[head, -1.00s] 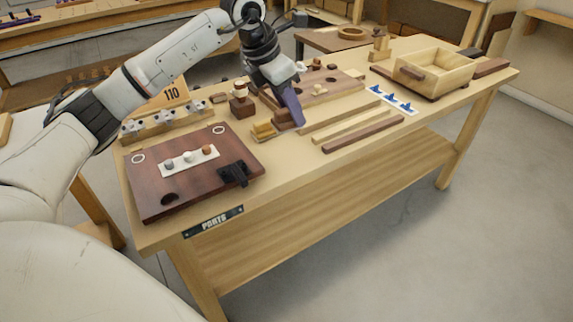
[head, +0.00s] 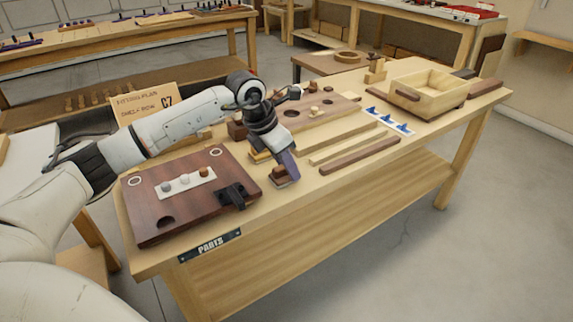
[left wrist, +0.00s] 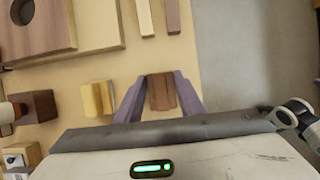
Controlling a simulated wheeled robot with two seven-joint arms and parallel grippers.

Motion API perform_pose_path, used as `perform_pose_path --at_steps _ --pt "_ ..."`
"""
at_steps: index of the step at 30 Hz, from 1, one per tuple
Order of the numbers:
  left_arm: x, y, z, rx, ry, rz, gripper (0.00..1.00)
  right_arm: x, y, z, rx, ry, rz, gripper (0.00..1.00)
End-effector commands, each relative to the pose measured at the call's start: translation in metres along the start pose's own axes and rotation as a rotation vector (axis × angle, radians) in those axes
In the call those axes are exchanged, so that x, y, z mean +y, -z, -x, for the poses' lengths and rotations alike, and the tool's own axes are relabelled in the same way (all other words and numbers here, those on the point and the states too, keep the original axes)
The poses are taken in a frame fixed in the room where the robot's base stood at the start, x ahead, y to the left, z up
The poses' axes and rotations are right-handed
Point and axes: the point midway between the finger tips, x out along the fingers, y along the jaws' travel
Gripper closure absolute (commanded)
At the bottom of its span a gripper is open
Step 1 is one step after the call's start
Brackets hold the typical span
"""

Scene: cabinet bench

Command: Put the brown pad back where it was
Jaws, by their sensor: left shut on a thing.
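The brown pad (left wrist: 162,92) sits between the two purple fingers of my left gripper (left wrist: 159,95) in the left wrist view. In the head view the left gripper (head: 286,172) points down near the front edge of the bench, with the brown pad (head: 280,183) at its fingertips. The fingers are shut on the pad. I cannot tell whether the pad touches the bench top. A yellow block (left wrist: 97,98) stands beside the gripper, apart from it, and partly shows behind it in the head view (head: 259,157). My right gripper is not in view.
A dark brown board (head: 190,215) with a white strip lies to the left. Light and dark wooden strips (head: 360,157) lie to the right. A board with holes (head: 318,112) is behind. An open wooden box (head: 432,95) stands at the far right.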

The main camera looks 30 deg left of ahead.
Motion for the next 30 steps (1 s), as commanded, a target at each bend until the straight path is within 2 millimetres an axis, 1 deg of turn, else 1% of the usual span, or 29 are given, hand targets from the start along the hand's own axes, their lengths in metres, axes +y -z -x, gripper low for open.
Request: perform_pose_path --at_steps 4,5,6,8,16,20,23,30 --pt "0.000 0.001 -0.003 0.000 0.000 0.000 1.00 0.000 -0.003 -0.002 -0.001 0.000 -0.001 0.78" --pt "0.000 0.001 -0.003 0.000 0.000 0.000 0.62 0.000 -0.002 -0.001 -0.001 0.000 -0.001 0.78" --pt "0.000 0.001 -0.002 0.000 0.000 0.000 0.55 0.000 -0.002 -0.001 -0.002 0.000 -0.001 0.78" --pt "0.000 0.001 -0.002 0.000 0.000 0.000 0.46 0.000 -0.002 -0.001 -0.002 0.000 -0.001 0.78" --pt "0.000 0.001 -0.002 0.000 0.000 0.000 0.46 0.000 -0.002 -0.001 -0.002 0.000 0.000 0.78" --pt "0.000 -0.001 0.006 -0.002 -0.001 0.000 0.46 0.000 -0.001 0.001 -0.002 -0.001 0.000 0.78" --pt "0.001 -0.001 0.022 -0.002 -0.003 0.000 0.46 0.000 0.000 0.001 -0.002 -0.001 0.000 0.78" --pt "0.001 -0.001 0.075 -0.004 -0.003 0.000 0.46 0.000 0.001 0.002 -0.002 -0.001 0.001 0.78"
